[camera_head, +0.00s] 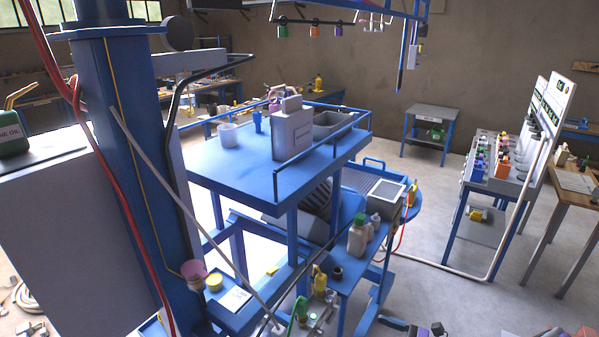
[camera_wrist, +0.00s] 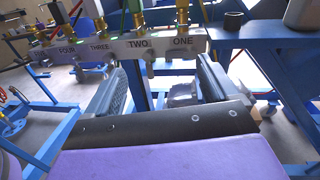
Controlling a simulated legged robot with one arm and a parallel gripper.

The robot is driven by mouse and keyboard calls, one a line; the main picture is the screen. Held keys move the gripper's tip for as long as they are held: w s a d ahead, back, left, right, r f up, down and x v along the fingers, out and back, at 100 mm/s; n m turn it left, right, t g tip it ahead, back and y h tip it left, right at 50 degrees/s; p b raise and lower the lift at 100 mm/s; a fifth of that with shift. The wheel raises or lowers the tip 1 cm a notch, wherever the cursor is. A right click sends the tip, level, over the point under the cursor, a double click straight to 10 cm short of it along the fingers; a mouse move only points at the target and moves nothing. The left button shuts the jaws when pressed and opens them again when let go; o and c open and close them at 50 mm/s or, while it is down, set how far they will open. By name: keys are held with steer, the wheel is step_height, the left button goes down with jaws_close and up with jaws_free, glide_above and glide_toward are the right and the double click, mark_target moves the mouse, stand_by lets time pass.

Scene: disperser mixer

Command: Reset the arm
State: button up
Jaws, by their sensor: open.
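My gripper (camera_wrist: 160,68) shows in the wrist view with its two dark fingers spread apart and nothing between them. Beyond the fingertips is a grey manifold bar (camera_wrist: 118,50) labelled ONE, TWO, THREE and FOUR, with brass fittings and coloured handles above it. The fingers appear apart from the bar, though the exact gap is hard to judge. I cannot make out my gripper for certain in the head view. The blue mixer frame (camera_head: 228,168) stands in the middle of the head view.
A blue column (camera_head: 125,170) with red and grey hoses stands at the left. Bottles (camera_head: 357,237) stand on a lower blue shelf. A panel bench (camera_head: 497,172) and a small table (camera_head: 431,113) are at the right and back. Floor between them is mostly clear.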

steer(key=s+a+r+n+g+y, duration=0.1)
steer(key=s+a+r+n+g, duration=0.2)
steer(key=a+r+n+g, duration=0.6)
steer(key=s+a+r+n+g+h+b, duration=0.1)
steer(key=s+a+r+n+g+h, duration=0.25)
steer(key=s+a+r+n, duration=0.45)
steer(key=s+a+n+h, duration=0.25)
steer(key=s+h, duration=0.45)
steer(key=s, duration=0.6)
steer(key=s+d+n+t+h+b, duration=0.1)
steer(key=s+d+n+t+h, duration=0.1)
steer(key=s+d+h, duration=0.4)
steer(key=shift+s+d+r+n, duration=0.35)
steer(key=shift+s+d+n, duration=0.3)
steer(key=shift+s+d, duration=0.65)
steer(key=shift+a, duration=0.15)
